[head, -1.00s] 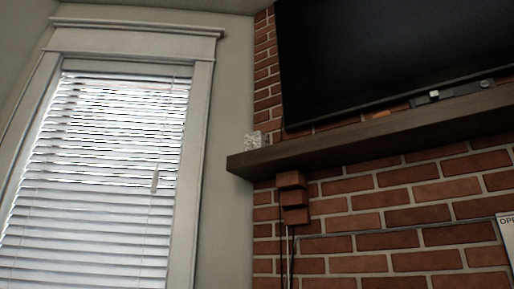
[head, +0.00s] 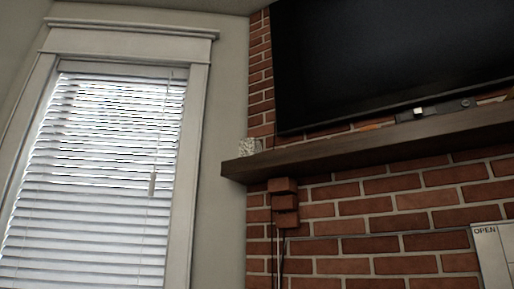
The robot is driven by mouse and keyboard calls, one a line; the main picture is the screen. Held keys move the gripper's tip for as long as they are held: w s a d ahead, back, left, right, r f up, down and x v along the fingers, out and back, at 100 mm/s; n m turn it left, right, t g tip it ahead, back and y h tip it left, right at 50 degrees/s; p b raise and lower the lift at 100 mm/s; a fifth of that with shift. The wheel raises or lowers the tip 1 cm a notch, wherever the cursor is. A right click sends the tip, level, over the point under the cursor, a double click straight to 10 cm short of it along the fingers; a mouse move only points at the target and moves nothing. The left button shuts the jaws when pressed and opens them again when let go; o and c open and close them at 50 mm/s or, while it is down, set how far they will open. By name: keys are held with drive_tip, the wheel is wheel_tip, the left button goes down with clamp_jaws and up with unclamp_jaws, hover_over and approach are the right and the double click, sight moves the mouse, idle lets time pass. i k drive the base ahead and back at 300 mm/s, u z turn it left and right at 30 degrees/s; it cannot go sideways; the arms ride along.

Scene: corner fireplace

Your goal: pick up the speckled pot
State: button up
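A small pale speckled pot (head: 249,146) stands on the left end of the dark wooden mantel (head: 330,153), close to the mantel's left edge. It is small in the head view, and its base is partly hidden behind the mantel's front edge. My gripper is not in the head view.
A large black television (head: 390,55) hangs above the mantel. A dark device (head: 436,110) lies on the mantel below it. A brick bracket (head: 284,200) juts out under the mantel. A window with white blinds (head: 105,170) is at left. A white panel marked OPEN (head: 494,255) shows at lower right.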

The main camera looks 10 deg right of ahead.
sight(250, 146)
drive_tip(key=u, duration=0.05)
drive_tip(key=k, duration=0.85)
drive_tip(key=z, duration=0.25)
drive_tip(key=i, duration=1)
drive_tip(key=u, duration=1)
drive_tip(key=i, duration=0.65)
drive_tip(key=u, duration=0.6)
